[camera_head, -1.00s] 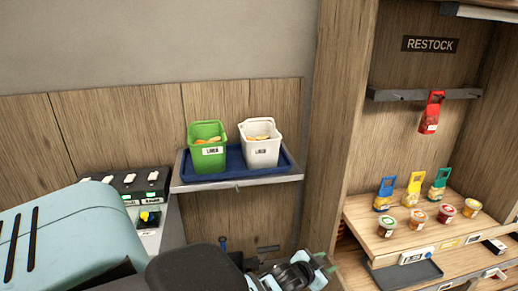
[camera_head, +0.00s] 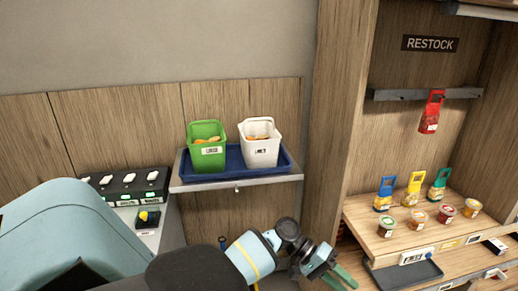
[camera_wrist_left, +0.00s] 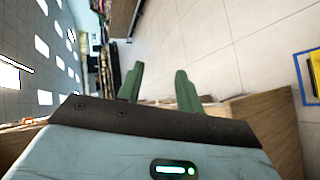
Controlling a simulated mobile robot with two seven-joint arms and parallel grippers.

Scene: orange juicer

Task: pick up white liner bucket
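The white liner bucket (camera_head: 259,149) stands upright on a blue tray (camera_head: 228,159) on a wall shelf in the head view. It has a label on its front and orange-yellow items inside. A similar green bucket (camera_head: 207,149) stands just left of it. My left gripper (camera_head: 343,278) is low at the bottom of the head view, below and right of the shelf and well apart from the bucket. In the left wrist view its two green fingers (camera_wrist_left: 160,75) are spread with nothing between them. The bucket is not seen there. My right gripper is not in view.
A wooden post (camera_head: 337,120) stands right of the shelf. Beyond it a restock cabinet holds several jars and pouches (camera_head: 414,190), with a hanging red packet (camera_head: 431,112). A black switch box (camera_head: 127,184) is left of the shelf. Space above the buckets is clear.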

